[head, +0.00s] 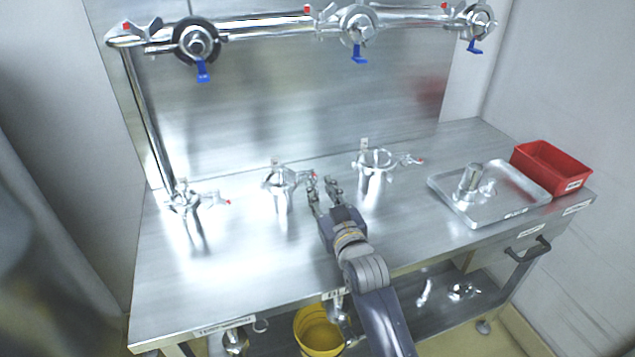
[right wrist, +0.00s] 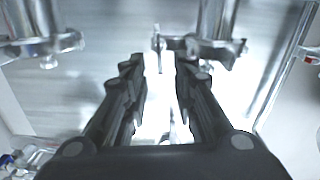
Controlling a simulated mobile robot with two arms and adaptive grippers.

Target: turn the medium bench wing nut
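Several metal clamp fittings stand on the steel bench. The middle bench clamp (head: 279,181), mid-sized among them, has a wing nut (head: 312,174) on its right side. In the right wrist view, a small upright wing nut (right wrist: 157,42) on a short stem shows ahead of the gap between the open fingertips (right wrist: 157,75). Its stem joins a clamp (right wrist: 212,48) on the right. Contact with the fingers is not visible. My left gripper is not in view.
A smaller clamp (head: 184,204) stands left and a larger clamp (head: 375,162) right. A metal tray (head: 510,207) with metal parts and a red bin (head: 550,166) are at the right. A pipe (head: 265,27) with valves runs above. A yellow bucket (head: 318,333) is below.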

